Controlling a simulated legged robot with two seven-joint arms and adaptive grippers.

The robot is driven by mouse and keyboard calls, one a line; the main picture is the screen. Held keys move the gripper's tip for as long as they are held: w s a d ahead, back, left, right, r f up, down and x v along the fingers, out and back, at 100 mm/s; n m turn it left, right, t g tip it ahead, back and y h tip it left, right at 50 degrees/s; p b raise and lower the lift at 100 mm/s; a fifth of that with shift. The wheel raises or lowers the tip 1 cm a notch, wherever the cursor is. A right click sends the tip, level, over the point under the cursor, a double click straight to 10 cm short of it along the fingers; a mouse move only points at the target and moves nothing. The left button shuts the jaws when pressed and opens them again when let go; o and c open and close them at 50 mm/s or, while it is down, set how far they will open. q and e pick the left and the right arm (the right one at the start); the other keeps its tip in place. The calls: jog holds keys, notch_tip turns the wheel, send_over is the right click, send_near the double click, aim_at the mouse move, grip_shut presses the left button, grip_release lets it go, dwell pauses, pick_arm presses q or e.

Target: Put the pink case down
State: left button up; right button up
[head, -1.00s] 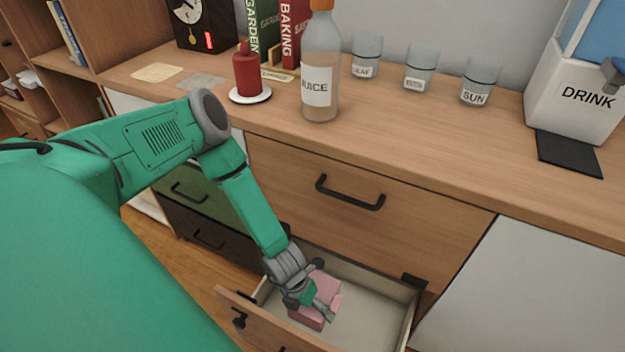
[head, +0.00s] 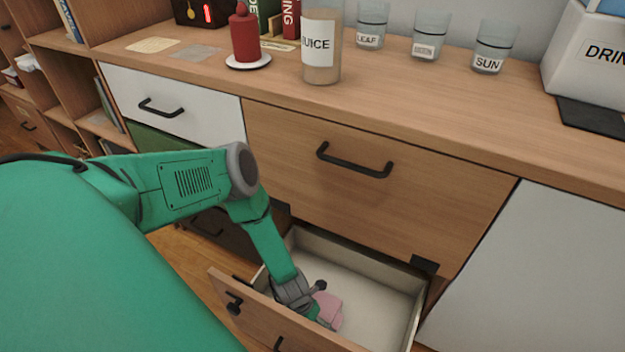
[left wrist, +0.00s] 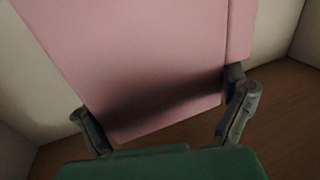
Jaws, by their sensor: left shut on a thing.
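The pink case (head: 329,309) is low inside the open drawer (head: 372,289), near its front left part. My left gripper (head: 312,308) reaches down into the drawer and is shut on the case. In the left wrist view the pink case (left wrist: 150,65) fills the upper middle, with the left gripper's fingers (left wrist: 165,120) on either side of its lower end. I cannot tell whether the case touches the drawer floor. My right gripper is not in view.
The drawer's wooden front (head: 270,320) stands out below a closed drawer (head: 370,190). The counter above holds a juice bottle (head: 321,45), a red candle (head: 245,38) and labelled glasses (head: 493,47). The drawer's right part is bare.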

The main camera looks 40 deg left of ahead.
pick_arm(q)
jog(key=shift+f, duration=0.45)
jog(key=shift+r, duration=0.15)
jog(key=o, duration=1.3)
jog(key=shift+a, duration=0.15)
jog(key=shift+r, duration=0.2)
jog(key=p+v, duration=0.5)
jog(key=v, duration=0.5)
jog(key=shift+r, duration=0.3)
jog(key=shift+a+r, duration=0.15)
jog(key=shift+r, duration=0.25)
